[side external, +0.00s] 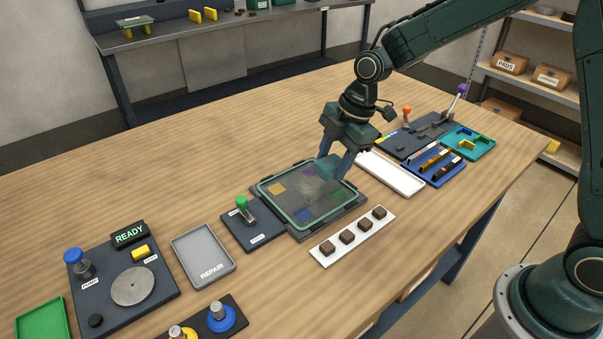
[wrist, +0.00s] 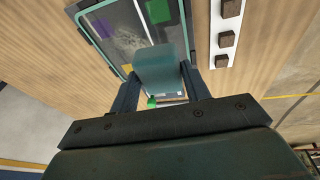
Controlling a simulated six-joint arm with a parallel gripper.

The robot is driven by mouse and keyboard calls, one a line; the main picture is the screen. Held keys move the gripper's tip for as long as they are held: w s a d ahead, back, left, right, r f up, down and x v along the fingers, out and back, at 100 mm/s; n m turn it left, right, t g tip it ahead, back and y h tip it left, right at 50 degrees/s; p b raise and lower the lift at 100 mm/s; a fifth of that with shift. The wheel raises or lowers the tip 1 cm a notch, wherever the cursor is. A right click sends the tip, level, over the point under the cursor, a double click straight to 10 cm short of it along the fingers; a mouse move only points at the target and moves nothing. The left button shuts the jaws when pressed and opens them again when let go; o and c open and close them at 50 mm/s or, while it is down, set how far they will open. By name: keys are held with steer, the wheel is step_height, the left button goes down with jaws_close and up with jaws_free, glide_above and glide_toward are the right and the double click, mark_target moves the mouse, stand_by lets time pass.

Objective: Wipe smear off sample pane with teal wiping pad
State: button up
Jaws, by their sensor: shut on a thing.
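The sample pane (side external: 268,206) is a clear sheet with a teal rim, lying flat in a dark frame at the middle of the bench. Coloured patches show at its corners. A pale, cloudy smear (wrist: 133,36) shows on it in the wrist view, partly hidden by the pad. My gripper (side external: 336,163) is shut on the teal wiping pad (side external: 326,168), over the far right part of the pane. The pad (wrist: 159,66) sits between both fingers in the wrist view. Whether the pad touches the glass I cannot tell.
A green-handled lever block (side external: 252,224) stands left of the pane. A white strip with several dark blocks (side external: 352,236) lies in front. A white tray (side external: 391,174) and a blue tray (side external: 433,168) lie to the right. Bare wood is behind the pane.

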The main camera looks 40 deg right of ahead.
mark_target(325, 200)
steer(key=shift+f, duration=3.8)
steer(key=shift+w, duration=0.3)
steer(key=shift+c, duration=0.3)
steer(key=shift+w+f, duration=0.25)
steer(key=shift+w, duration=4.75)
steer(key=shift+s+r, duration=0.1)
steer(key=shift+s, duration=5.35)
steer(key=shift+w+a, duration=0.2)
steer(key=shift+a, duration=0.05)
steer(key=shift+w, duration=5.25)
steer(key=shift+s, duration=5.35)
steer(key=shift+r, duration=4)
steer(key=shift+c, duration=0.3)
